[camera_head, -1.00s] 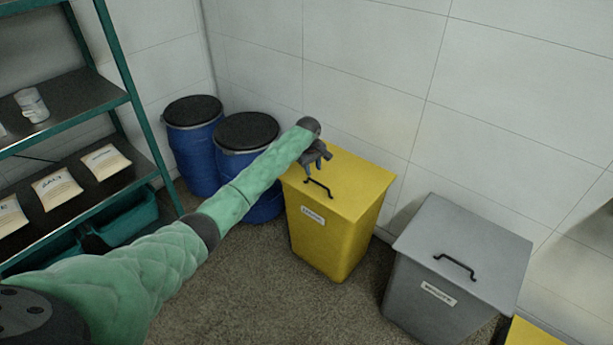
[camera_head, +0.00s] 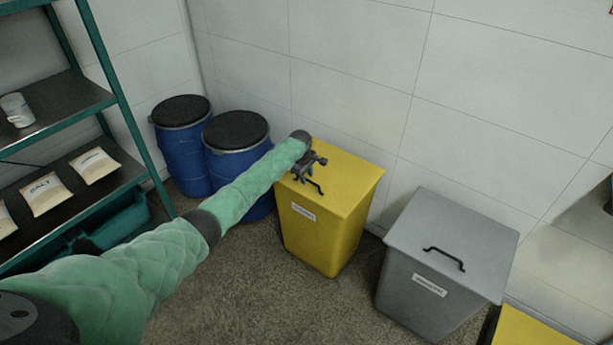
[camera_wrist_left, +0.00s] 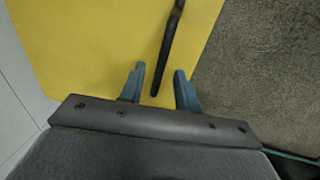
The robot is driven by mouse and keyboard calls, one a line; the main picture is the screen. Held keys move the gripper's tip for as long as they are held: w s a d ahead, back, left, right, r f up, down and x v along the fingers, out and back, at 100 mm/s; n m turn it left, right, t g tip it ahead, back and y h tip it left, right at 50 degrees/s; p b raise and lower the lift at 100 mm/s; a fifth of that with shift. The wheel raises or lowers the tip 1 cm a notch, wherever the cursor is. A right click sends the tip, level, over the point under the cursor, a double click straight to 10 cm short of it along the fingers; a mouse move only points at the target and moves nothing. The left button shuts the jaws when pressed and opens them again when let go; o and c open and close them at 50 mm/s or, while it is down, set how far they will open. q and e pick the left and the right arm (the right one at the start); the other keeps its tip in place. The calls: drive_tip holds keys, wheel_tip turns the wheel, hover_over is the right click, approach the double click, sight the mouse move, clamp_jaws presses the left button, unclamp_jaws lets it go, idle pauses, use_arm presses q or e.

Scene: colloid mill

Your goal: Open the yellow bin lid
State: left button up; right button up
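The yellow bin (camera_head: 322,238) stands against the wall with its flat yellow lid (camera_head: 345,178) closed. A dark handle (camera_head: 315,187) sits near the front edge of the lid. My left gripper (camera_head: 312,168) is over the lid, close to the handle. In the left wrist view the left gripper (camera_wrist_left: 159,85) is open, its two blue-grey fingers apart. The near end of the dark handle (camera_wrist_left: 168,60) lies between the fingertips there, with gaps on both sides. I cannot tell how high the fingers are above the lid. My right gripper is not in view.
A grey lidded bin (camera_head: 455,240) stands to the right, and part of another yellow surface (camera_head: 530,328) shows at the lower right. Blue drums (camera_head: 183,150) stand left of the yellow bin. A green shelf (camera_head: 115,100) with labelled packets is at the left. Floor in front is clear.

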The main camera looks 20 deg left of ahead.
use_arm(q)
drive_tip(key=shift+f, duration=0.35)
clamp_jaws()
drive_tip(key=shift+r, duration=0.1)
